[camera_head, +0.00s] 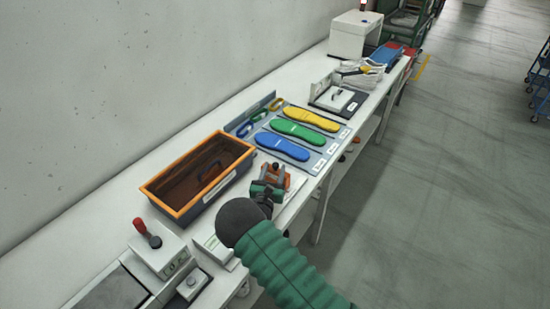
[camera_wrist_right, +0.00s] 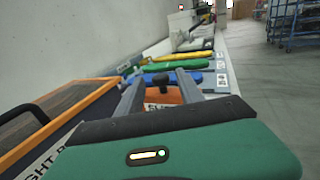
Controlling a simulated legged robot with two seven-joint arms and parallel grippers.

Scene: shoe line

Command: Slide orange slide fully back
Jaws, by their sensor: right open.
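The orange slide (camera_head: 276,172) sits on a small white-based fixture on the bench, right of the orange-rimmed bin. In the right wrist view the orange slide (camera_wrist_right: 160,94) shows between and beyond my fingers, with a dark round knob on it. My right gripper (camera_head: 268,186) is at the near side of the slide and partly hides it. In its wrist view my right gripper (camera_wrist_right: 160,85) has its two grey fingers apart, one on each side of the orange part. I cannot tell whether they touch it. My left gripper is not in view.
The orange-rimmed bin (camera_head: 165,207) stands close left of my right gripper. Blue, green and yellow insoles (camera_head: 297,132) lie on a panel beyond. A box with a red lever (camera_head: 158,250) stands nearer. The aisle on the right is clear.

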